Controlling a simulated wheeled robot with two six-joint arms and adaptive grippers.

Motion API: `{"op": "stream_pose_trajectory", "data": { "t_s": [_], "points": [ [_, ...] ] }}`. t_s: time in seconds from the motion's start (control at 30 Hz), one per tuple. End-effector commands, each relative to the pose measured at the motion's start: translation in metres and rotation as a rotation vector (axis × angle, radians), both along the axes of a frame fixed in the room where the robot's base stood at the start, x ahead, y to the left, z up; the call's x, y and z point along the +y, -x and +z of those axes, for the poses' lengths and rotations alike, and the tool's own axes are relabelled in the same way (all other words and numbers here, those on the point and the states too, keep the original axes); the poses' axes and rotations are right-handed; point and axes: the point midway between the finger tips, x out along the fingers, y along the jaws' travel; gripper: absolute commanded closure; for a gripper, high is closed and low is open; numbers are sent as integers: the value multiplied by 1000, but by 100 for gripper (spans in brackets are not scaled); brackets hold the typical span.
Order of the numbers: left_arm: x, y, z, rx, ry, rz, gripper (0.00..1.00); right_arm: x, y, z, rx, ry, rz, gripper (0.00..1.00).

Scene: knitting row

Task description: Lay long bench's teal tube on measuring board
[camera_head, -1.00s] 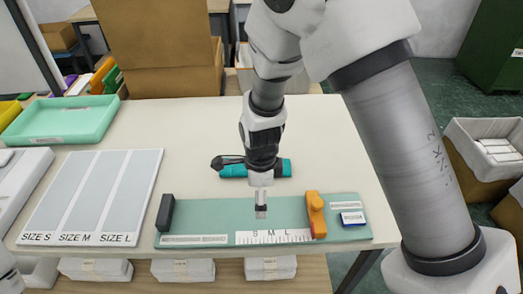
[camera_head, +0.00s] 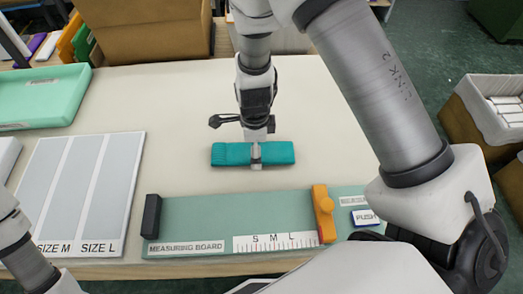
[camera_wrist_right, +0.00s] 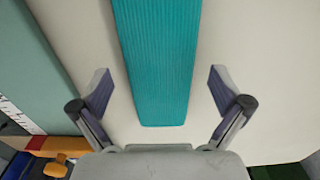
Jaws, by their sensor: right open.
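The teal tube (camera_head: 225,155), ribbed and flat, lies crosswise on the pale bench top behind the measuring board. My right gripper (camera_head: 256,160) is over the tube's middle, pointing down. In the right wrist view the tube (camera_wrist_right: 155,65) runs between the two open fingers (camera_wrist_right: 160,92), with a gap on each side. The green measuring board (camera_head: 200,212) lies along the bench's front edge, empty, with a black block (camera_head: 152,216) at its left end and an orange slider (camera_head: 323,214) right of the S M L scale. Only my left arm's links show, at lower left.
A grey size panel (camera_head: 76,190) lies left of the board. A green tray (camera_head: 45,98) stands at the back left. A cardboard box (camera_head: 145,33) stands behind the bench. The bench beside the tube is clear.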

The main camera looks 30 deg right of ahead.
Motion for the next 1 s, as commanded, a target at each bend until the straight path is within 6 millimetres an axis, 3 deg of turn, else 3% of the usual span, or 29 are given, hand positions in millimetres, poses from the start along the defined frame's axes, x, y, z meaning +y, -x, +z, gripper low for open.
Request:
{"op": "stream_pose_trajectory", "data": {
  "t_s": [0.23, 0.27, 0.33, 0.4, 0.43, 0.8, 1.0],
  "points": [
    [0, 0, -1, 0, 0, 0, 60, 0, 0, -6, -2, 1, 1, 0],
    [0, 0, -1, 0, 0, 0, 60, 0, 0, -6, -2, 1, 1, 4],
    [0, 0, -1, 0, 0, 0, 60, 0, 0, -6, -2, 1, 1, 28],
    [0, 0, -1, 0, 0, 0, 60, 0, 0, -6, -1, 0, 1, 45],
    [0, 0, -1, 0, 0, 0, 60, 0, 0, -6, -1, 0, 1, 48],
    [0, 0, 0, 0, 0, 0, 60, 0, 0, -5, -2, 1, 1, 47],
    [0, 0, 13, 0, 0, 0, 60, -1, 1, 6, -2, 1, 4, 47]
  ]
}}
